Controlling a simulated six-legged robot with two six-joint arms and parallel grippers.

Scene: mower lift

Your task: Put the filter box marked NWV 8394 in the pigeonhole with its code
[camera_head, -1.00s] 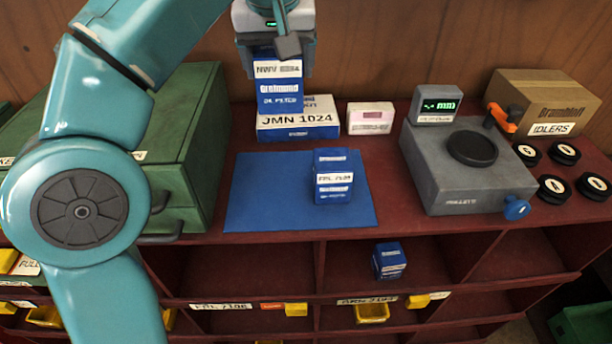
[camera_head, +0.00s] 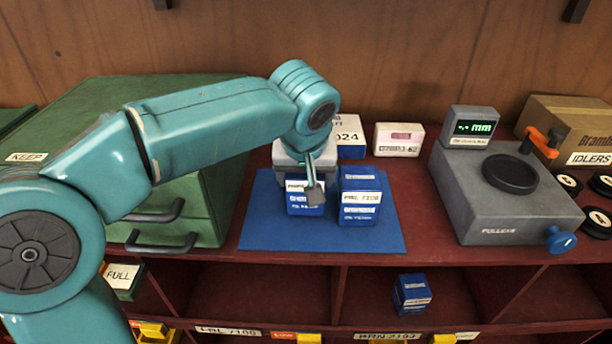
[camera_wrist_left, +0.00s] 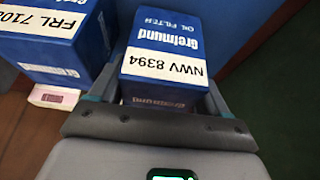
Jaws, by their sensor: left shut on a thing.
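My left gripper (camera_head: 306,186) is shut on a blue filter box (camera_head: 304,205). In the left wrist view this filter box (camera_wrist_left: 165,58) reads NWV 8394, and the jaws grip its sides. In the head view it is at the blue mat (camera_head: 255,222), on the left of another blue box (camera_head: 359,200). I cannot tell whether it touches the mat. That other box (camera_wrist_left: 50,40) reads FRL 710 and a last digit I cannot read for sure. The pigeonholes (camera_head: 265,287) open below the counter. Their label strips are partly cut off. My right gripper is not in view.
A blue box (camera_head: 411,293) sits in a pigeonhole right of centre. The green cabinet (camera_head: 215,185) with handles stands left of the mat. A grey gauge (camera_head: 500,200) stands at the right.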

